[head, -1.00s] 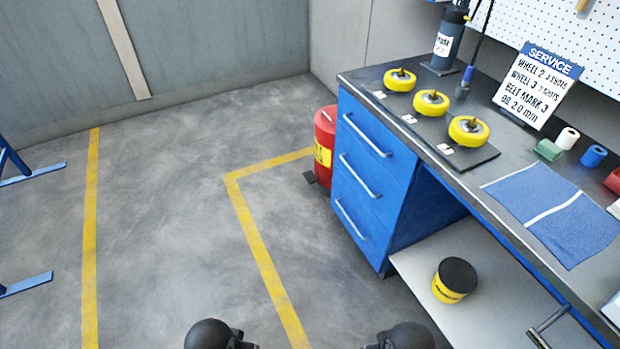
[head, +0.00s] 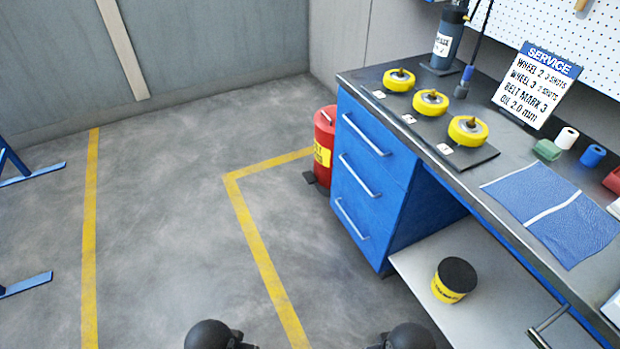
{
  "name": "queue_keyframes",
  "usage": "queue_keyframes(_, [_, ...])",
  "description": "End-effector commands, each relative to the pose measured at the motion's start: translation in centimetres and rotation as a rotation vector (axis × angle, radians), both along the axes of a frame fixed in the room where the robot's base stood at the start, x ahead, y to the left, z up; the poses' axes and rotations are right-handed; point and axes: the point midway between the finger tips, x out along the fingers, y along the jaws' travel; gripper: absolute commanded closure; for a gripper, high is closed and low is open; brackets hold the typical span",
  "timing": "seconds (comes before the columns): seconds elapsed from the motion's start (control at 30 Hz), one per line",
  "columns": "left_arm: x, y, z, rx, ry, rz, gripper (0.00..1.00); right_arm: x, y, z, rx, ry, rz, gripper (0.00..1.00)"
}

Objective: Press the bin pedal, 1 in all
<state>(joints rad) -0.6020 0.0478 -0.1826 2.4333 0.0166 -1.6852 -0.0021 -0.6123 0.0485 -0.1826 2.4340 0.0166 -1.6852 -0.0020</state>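A red bin (head: 322,140) with a yellow label stands on the floor against the far left end of the blue workbench. Its right side is hidden behind the drawers. A small dark pedal (head: 311,178) sticks out at the bin's foot on the left. The bin looks shut, with a light handle on its lid. Only two dark, rounded parts of my arms show at the bottom edge. Both of my grippers are out of view.
The blue drawer unit (head: 372,170) with its handles stands right of the bin. The benchtop holds yellow wheels (head: 431,102), a service sign (head: 538,85) and a blue cloth (head: 553,212). A yellow tub (head: 454,280) sits on the lower shelf. The floor (head: 180,220) left of the bench is clear.

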Motion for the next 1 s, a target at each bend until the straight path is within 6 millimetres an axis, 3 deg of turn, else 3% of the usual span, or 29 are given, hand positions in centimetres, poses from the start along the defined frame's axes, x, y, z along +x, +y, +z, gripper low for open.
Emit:
queue_keyframes(0.53, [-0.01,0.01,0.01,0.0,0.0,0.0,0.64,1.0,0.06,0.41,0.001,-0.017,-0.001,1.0])
queue_keyframes(0.93, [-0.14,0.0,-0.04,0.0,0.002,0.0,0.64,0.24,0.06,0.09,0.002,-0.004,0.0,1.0])
queue_keyframes(1.0, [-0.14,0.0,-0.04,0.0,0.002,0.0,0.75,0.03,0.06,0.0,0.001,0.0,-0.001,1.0])
